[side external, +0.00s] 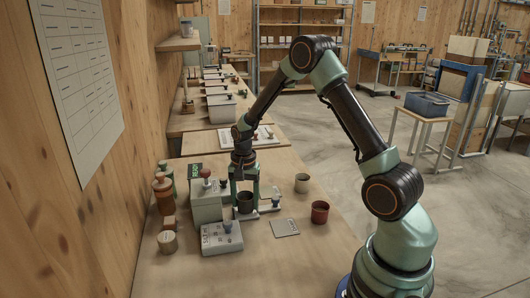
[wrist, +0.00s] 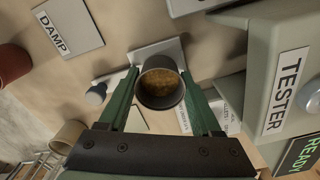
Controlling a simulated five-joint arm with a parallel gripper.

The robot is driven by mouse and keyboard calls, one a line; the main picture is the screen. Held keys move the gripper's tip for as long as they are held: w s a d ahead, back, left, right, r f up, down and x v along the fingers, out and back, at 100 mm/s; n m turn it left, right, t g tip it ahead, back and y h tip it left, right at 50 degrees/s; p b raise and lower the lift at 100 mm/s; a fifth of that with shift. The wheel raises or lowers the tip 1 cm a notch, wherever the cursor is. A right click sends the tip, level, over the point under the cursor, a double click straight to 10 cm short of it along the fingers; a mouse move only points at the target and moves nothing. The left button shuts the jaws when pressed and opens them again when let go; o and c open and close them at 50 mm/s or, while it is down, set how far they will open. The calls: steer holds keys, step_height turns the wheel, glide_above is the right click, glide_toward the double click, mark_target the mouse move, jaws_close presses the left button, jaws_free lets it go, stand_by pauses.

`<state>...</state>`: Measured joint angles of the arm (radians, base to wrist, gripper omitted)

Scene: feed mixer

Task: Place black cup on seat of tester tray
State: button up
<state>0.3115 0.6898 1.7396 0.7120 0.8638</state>
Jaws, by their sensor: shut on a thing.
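My gripper (side external: 245,197) points down beside the tester and is shut on the black cup (side external: 244,203). In the wrist view the cup (wrist: 160,88) sits upright between the green fingers (wrist: 160,98), with brown grainy feed inside. The tester (side external: 207,200) is a pale box with a red knob; its label shows in the wrist view (wrist: 286,90). The pale tester tray (side external: 262,209) lies beside it, with a grey knob (wrist: 96,93). The cup is at the tray, covering part of it. The seat is hidden, and I cannot tell whether the cup touches it.
A grey box with a knob (side external: 221,239) stands nearer the camera. A plate marked DAMP (side external: 285,228), a red cup (side external: 319,212) and a beige cup (side external: 302,183) stand to the right. Jars (side external: 163,192) line the wall. The front right of the bench is clear.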

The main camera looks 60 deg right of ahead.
steer(key=shift+f, duration=0.15)
steer(key=o, duration=1.4)
steer(key=shift+c, duration=0.2)
step_height(320, 180, up, 12)
steer(key=s+a+r+n+t, duration=0.5)
steer(key=s+a+r+n, duration=0.6)
steer(key=s+a+n, duration=0.2)
steer(key=shift+a+t, duration=0.2)
steer(key=shift+t, duration=0.1)
